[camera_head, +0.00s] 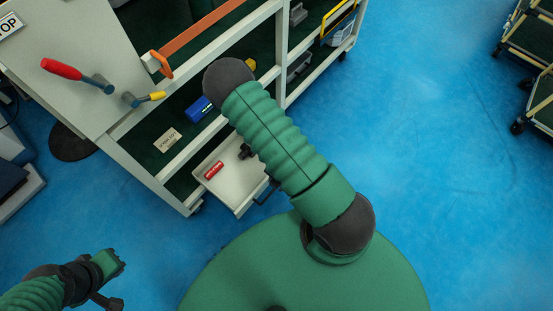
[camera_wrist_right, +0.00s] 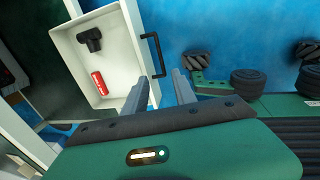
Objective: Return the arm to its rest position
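My right arm (camera_head: 280,140) reaches up and left across the head view, in front of the open cart; its gripper is hidden there. In the right wrist view my right gripper (camera_wrist_right: 160,90) has its two grey fingers apart, with nothing between them. It is by the front edge of an open white drawer (camera_wrist_right: 122,60), on the side of the drawer's dark handle. My left arm (camera_head: 35,290) comes in at the lower left of the head view. Its green end (camera_head: 108,263) is over the blue floor, and its fingers cannot be made out.
The drawer (camera_head: 238,195) holds a red cylinder (camera_head: 213,170) and a black part (camera_head: 245,152). A blue item (camera_head: 200,109) and a label card (camera_head: 167,140) are on the cart shelf. Floor at right is clear, with carts (camera_head: 535,40) beyond.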

